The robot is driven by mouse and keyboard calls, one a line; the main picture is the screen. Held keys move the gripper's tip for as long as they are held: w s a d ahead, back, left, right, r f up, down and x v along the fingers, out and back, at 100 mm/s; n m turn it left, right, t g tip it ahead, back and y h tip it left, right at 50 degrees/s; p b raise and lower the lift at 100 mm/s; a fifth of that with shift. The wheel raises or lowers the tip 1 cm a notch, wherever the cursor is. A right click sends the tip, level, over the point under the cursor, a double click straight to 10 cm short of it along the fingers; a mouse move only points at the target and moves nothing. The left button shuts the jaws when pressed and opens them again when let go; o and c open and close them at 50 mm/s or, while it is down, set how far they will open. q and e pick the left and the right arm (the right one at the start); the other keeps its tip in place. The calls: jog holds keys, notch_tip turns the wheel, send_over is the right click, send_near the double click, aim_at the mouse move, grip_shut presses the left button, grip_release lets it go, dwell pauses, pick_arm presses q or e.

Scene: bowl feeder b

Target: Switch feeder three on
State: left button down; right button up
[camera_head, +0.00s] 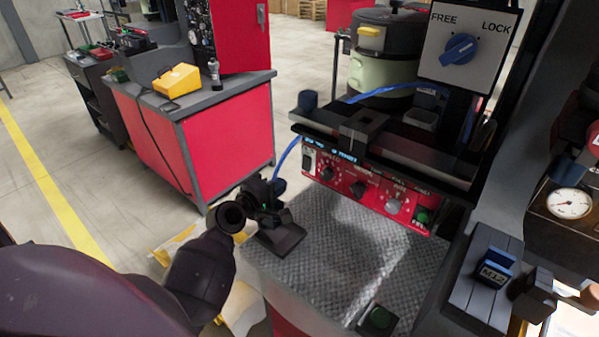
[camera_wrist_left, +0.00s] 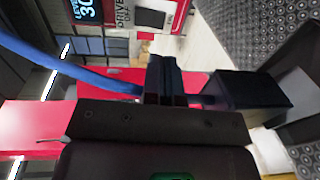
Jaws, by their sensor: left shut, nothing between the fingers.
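The red control panel (camera_head: 368,190) has a small blue display (camera_head: 344,155), a pale rocker switch (camera_head: 308,161) at its left end, dark and grey knobs and a green button (camera_head: 422,216). I cannot read which feeder it belongs to. In the left wrist view the panel is turned sideways, with a "LEVEL 30" display (camera_wrist_left: 87,10) and a dark rocker (camera_wrist_left: 150,18). My left gripper (camera_head: 279,187) is shut and empty, left of and a little below the panel's left end, apart from the rocker. Its fingers (camera_wrist_left: 165,78) point toward the panel side. My right gripper is not in view.
A blue hose (camera_head: 288,153) runs close by my left gripper. A dark rail (camera_head: 385,145) overhangs the panel. The patterned metal plate (camera_head: 340,250) in front is mostly clear. A FREE/LOCK knob (camera_head: 459,49) is above, an M12 block (camera_head: 494,270) at right.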

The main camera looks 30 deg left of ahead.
aim_at(305, 169)
pick_arm(q)
jog(key=w, duration=0.5)
jog(key=w+f, duration=0.1)
jog(key=w, duration=0.1)
jog(key=shift+w+d, duration=0.25)
jog(key=shift+w, duration=0.1)
jog(key=shift+w+f, duration=0.1)
jog(key=shift+w, duration=0.4)
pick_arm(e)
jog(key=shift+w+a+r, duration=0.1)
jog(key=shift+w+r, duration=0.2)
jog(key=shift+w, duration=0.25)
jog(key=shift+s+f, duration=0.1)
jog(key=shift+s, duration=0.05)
